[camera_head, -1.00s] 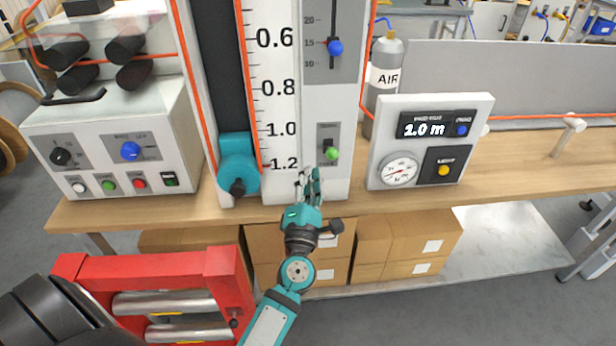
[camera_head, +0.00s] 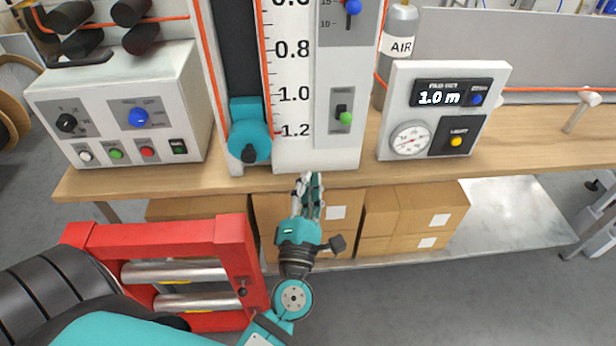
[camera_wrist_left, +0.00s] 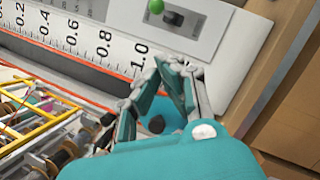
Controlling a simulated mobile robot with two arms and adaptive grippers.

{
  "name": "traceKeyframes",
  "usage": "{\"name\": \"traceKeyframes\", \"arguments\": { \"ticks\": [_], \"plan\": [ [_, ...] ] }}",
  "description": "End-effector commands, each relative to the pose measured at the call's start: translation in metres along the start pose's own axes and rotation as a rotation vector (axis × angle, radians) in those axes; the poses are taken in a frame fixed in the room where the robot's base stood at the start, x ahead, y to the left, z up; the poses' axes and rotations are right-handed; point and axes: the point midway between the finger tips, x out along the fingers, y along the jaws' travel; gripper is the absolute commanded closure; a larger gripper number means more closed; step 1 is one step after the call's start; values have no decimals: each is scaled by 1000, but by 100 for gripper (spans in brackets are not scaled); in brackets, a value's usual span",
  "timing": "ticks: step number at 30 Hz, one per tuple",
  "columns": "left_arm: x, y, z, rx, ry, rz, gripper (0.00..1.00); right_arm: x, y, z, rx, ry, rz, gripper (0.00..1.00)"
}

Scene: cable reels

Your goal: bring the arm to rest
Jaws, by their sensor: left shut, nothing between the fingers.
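My left gripper (camera_head: 308,192) is shut and empty. In the head view it points up the picture, in front of the bench's front edge and below the scale panel, apart from both as far as I can see. In the left wrist view my left gripper (camera_wrist_left: 160,82) shows its fingers together, with the scale and the green knob beyond. My right gripper does not show in any view.
The wooden bench (camera_head: 540,130) carries the scale panel (camera_head: 292,150), a control box (camera_head: 120,110) and a display reading 1.0 m (camera_head: 440,98). Cardboard boxes (camera_head: 415,215) stand beneath. A red roller frame (camera_head: 160,236) stands at lower left. Grey floor is clear at lower right.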

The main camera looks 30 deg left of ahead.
Motion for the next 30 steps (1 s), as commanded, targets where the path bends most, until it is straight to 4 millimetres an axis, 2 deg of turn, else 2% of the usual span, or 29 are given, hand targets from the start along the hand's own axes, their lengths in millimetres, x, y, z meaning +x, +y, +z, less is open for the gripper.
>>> {"name": "traceKeyframes", "arguments": {
  "ticks": [12, 14, 16, 17, 20, 21, 23, 24, 27, 30],
  "plan": [
    [0, -1, 0, 3, -1, -1, 100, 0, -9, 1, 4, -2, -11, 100],
    [0, -6, 0, 21, -6, -13, 100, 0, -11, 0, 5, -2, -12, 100],
    [-3, -25, -2, 78, -24, -50, 100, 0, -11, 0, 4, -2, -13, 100],
    [-6, -37, -3, 118, -36, -73, 100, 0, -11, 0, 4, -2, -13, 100],
    [-20, -93, -11, 301, -100, -188, 100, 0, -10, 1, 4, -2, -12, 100],
    [-30, -120, -17, 393, -135, -245, 100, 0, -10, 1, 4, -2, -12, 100],
    [-48, -162, -28, 534, -198, -335, 100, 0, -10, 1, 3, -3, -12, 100],
    [-61, -188, -38, 625, -241, -394, 100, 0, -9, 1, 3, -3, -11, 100],
    [-101, -247, -66, 840, -360, -539, 100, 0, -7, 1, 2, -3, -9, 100],
    [-148, -297, -101, 1039, -491, -684, 100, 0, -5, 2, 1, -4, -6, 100]
  ]
}}
